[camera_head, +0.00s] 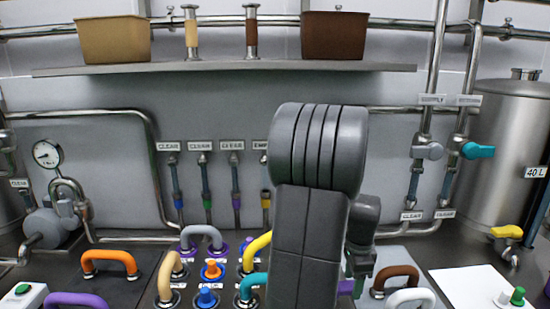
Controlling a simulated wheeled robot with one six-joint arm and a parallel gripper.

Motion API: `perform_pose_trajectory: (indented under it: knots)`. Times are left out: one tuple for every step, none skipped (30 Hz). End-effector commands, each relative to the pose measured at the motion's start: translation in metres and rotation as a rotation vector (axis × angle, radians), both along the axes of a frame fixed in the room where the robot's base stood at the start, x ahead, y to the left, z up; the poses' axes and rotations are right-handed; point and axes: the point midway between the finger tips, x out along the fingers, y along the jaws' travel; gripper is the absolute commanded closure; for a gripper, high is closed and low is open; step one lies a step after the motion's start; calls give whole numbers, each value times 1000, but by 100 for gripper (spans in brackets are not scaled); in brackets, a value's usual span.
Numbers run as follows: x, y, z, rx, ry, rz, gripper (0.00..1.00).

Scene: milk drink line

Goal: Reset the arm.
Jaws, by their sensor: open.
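My grey arm stands upright in the middle of the view, with its large ribbed joint at the top. Its wrist hangs down behind it on the right. My gripper (358,270) points downward there, low over the panel, partly hidden by my own arm. It is open, and I see nothing held in it. Just right of it is a brown handle (397,273), with a white handle (411,296) in front. Whether the gripper touches anything beneath it is hidden.
Left of my arm stand several coloured handles, among them an orange one (109,260) and a yellow one (257,243). A shelf (225,68) holds a tan bin (113,40) and a brown bin (334,36). A steel tank (504,150) stands right. Pipes line the wall.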

Motion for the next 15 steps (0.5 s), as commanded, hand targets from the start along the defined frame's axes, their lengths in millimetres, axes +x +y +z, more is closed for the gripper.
perform_pose_trajectory:
  knots:
    - [-1,1,-10,2,5,0,44]
    - [1,0,-9,1,2,20,44]
    - [3,0,-8,0,0,52,44]
    - [4,0,-8,0,0,73,44]
    - [6,1,-8,0,0,93,44]
    - [7,1,-8,0,0,118,44]
    - [8,1,-8,0,0,133,44]
    - [9,1,-8,0,-1,148,44]
    - [10,1,-8,0,0,165,44]
    - [10,1,-8,0,0,176,44]
    - [11,1,-8,0,0,185,44]
    - [11,1,-8,0,0,194,44]
    - [11,1,-8,0,0,201,44]
    - [12,2,-8,0,0,205,44]
    - [12,2,-8,0,0,209,44]
